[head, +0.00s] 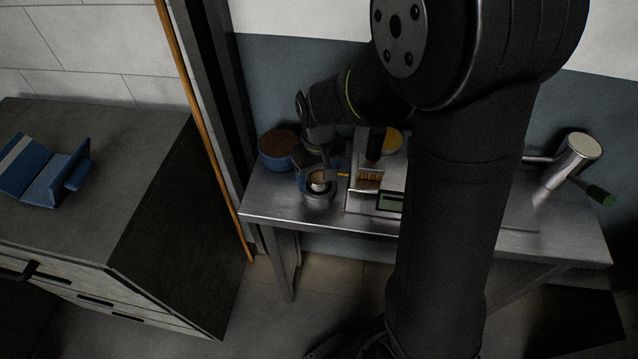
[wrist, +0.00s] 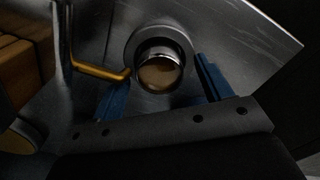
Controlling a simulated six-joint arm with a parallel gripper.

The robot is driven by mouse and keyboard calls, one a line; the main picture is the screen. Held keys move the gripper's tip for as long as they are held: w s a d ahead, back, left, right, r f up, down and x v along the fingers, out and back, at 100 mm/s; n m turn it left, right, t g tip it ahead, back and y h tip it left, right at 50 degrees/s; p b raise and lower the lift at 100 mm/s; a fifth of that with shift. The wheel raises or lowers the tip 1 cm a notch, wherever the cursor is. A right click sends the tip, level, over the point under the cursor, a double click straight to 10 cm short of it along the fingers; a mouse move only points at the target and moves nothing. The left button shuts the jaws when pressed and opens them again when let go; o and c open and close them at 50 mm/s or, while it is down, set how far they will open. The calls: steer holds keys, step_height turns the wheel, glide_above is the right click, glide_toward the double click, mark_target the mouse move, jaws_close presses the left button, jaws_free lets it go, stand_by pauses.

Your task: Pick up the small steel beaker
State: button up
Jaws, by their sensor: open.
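The small steel beaker (wrist: 159,52) shows in the wrist view as a round shiny cup with a tan inside, seen from above, with a darker grey ring around it. In the head view the beaker (head: 319,188) is on the steel table, partly hidden by my gripper. My gripper (wrist: 163,88) is open, with one blue finger on either side of the beaker in the wrist view. In the head view my gripper (head: 320,172) is right over the beaker. I cannot tell whether the fingers touch it.
An orange bent rod (wrist: 100,71) reaches close to the beaker's left side. A boxy machine (head: 362,200) stands just right of the beaker. A blue bowl with brown contents (head: 278,158) is behind left. The steel table (head: 275,208) is bare at its front left.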

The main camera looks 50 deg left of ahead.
mark_target(319, 176)
steer(key=c, duration=1.5)
steer(key=shift+r, duration=0.1)
step_height(319, 176, up, 10)
steer(key=shift+f, duration=0.25)
steer(key=shift+f, duration=0.1)
steer(key=shift+f, duration=1.15)
